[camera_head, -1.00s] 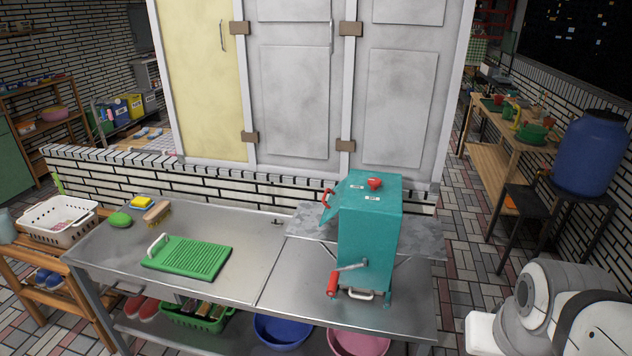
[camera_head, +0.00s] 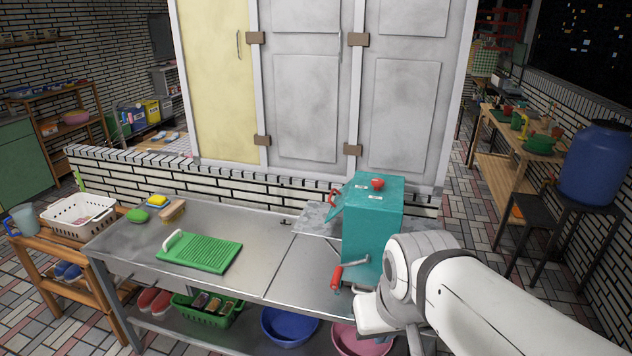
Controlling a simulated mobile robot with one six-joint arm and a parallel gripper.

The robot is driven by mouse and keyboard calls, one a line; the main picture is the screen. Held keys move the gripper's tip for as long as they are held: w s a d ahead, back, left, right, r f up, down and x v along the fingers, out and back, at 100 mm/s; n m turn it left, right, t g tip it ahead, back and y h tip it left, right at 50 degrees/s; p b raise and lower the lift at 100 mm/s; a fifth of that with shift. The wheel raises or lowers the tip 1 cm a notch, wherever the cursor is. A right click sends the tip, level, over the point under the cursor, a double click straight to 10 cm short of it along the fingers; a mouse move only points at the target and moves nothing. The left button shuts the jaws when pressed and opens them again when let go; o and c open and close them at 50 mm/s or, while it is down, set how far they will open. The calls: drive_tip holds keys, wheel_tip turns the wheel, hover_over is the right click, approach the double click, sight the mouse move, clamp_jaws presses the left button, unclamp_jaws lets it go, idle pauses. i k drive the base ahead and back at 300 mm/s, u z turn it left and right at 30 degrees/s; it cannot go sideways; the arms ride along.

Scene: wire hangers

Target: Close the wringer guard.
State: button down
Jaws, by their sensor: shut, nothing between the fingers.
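The wringer (camera_head: 372,215) is a teal upright box on the metal table, with a red knob on top and a red-handled crank (camera_head: 337,277) low in front. Its guard (camera_head: 336,213) looks like the teal flap with a red handle on the left side; it stands tilted out from the body, so open. My gripper (camera_head: 374,313) is the white end of my arm, low in front of the wringer's base and right of the crank. It is shut and empty; its fingertips are hard to make out. My arm hides the wringer's lower right part.
A green washboard (camera_head: 202,252) lies on the metal table (camera_head: 245,268), with a brush and yellow sponge behind it. A low brick wall and tall cabinet stand behind. Blue (camera_head: 289,325) and pink basins sit below. The table between washboard and wringer is clear.

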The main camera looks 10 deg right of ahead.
sight(337, 207)
drive_tip(key=z, duration=0.05)
drive_tip(key=i, duration=1)
drive_tip(key=u, duration=0.05)
